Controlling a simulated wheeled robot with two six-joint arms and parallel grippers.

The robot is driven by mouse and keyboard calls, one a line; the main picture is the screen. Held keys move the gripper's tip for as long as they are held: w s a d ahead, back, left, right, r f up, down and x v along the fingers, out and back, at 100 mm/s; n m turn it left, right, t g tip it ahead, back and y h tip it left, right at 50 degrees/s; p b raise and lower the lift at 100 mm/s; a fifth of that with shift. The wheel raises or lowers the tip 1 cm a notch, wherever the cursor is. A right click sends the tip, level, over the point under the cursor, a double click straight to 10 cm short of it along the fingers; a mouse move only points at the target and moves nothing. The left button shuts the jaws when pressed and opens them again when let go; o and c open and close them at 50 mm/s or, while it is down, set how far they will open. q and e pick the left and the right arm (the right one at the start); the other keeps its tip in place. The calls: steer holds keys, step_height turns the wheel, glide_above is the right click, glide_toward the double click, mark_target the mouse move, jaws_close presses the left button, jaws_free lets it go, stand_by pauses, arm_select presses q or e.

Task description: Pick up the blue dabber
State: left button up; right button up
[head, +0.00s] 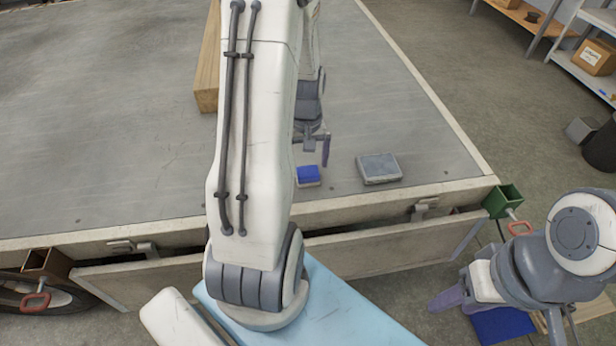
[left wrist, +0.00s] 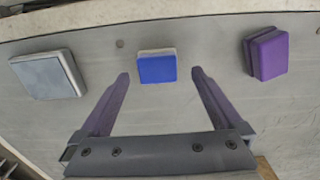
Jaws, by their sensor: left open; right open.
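The blue dabber (head: 308,174) is a small block with a blue top and a pale base, lying on the grey trailer bed near its front edge. My left gripper (head: 312,150) is open and empty just beyond it. In the left wrist view the blue dabber (left wrist: 157,68) appears between and slightly ahead of the two purple fingertips, apart from both. My right gripper (head: 462,285) is open and empty at the lower right, outside the trailer, well away from the dabber.
A grey block (head: 379,168) lies right of the blue dabber. A purple block (left wrist: 266,53) shows on the other side in the left wrist view; my arm hides that area in the head view. A wooden beam (head: 208,60) lies farther back. The trailer's front rim (head: 370,205) is raised.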

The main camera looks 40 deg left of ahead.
mark_target(308, 172)
arm_select(q)
steer(key=f, duration=0.5)
steer(key=shift+w+f+b, duration=0.2)
steer(key=shift+f+b, duration=0.1)
steer(key=shift+d, duration=0.1)
steer(key=c, duration=1.3)
steer(key=shift+r, duration=0.5)
steer(key=r, duration=0.4)
steer(key=shift+d+p, duration=0.3)
steer(key=shift+p, duration=0.05)
steer(key=d+r, duration=0.2)
steer(key=d, duration=0.1)
steer(key=s+d+r, duration=0.1)
steer(key=d+r, duration=0.1)
steer(key=d, duration=0.2)
steer(key=s+d+r, duration=0.1)
steer(key=d+r, duration=0.1)
steer(key=d, duration=0.1)
steer(key=shift+s+d+p, duration=0.15)
steer(key=shift+d+p, duration=0.2)
steer(key=shift+d, duration=0.05)
